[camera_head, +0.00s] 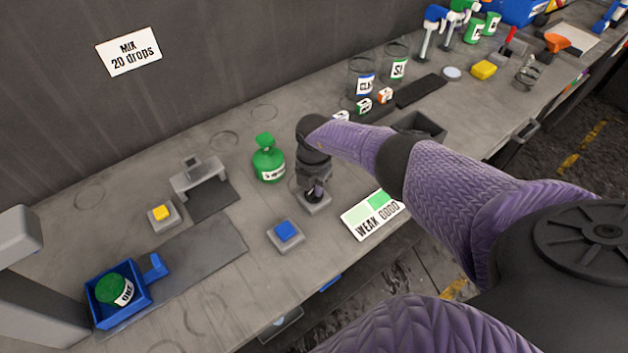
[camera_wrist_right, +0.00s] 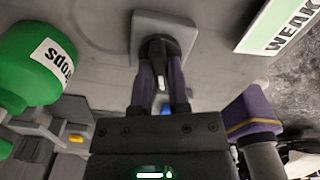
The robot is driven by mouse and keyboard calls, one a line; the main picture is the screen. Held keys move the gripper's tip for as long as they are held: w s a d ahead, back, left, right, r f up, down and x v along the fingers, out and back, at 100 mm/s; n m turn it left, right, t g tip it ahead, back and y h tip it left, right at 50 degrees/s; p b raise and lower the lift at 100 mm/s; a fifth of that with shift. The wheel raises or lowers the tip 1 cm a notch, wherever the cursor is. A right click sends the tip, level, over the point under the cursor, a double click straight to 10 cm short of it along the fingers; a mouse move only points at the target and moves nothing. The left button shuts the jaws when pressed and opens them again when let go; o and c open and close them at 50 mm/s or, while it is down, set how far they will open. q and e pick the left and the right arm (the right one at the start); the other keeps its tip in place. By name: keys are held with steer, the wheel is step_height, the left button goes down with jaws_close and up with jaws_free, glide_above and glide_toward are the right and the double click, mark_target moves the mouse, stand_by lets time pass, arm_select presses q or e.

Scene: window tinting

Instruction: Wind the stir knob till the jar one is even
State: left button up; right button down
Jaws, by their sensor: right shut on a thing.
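My right gripper (camera_head: 315,190) points down over a small grey base plate (camera_head: 318,207) near the bench's middle. Its fingers are shut on the dark stir knob (camera_wrist_right: 157,47) standing on that plate, as the right wrist view shows; the fingers hide part of the knob. Jar one (camera_head: 113,289), with a green top and a white "ONE" label, sits in a blue holder (camera_head: 135,311) at the bench's left end. Whether its contents are even cannot be told from here. A card reading "WEAK 0000" (camera_head: 366,223) lies right of the knob. My left gripper is not in view.
A green bottle (camera_head: 268,163) stands just left of my right gripper. A blue button (camera_head: 286,231) and a yellow button (camera_head: 161,214) sit on the bench. A grey stand (camera_head: 198,176) is behind. A wall sign (camera_head: 129,51) reads "MIX 20 drops". Clear jars stand farther right.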

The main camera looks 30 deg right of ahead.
steer(key=m, duration=0.2)
steer(key=shift+r+m+p, duration=0.1)
steer(key=shift+m+p, duration=0.3)
steer(key=m, duration=0.2)
steer(key=shift+m, duration=0.3)
steer(key=shift+m+p, duration=0.35)
steer(key=shift+m, duration=0.25)
steer(key=c, duration=0.6)
jaws_free()
step_height(320, 180, up, 10)
steer(key=p, duration=0.9)
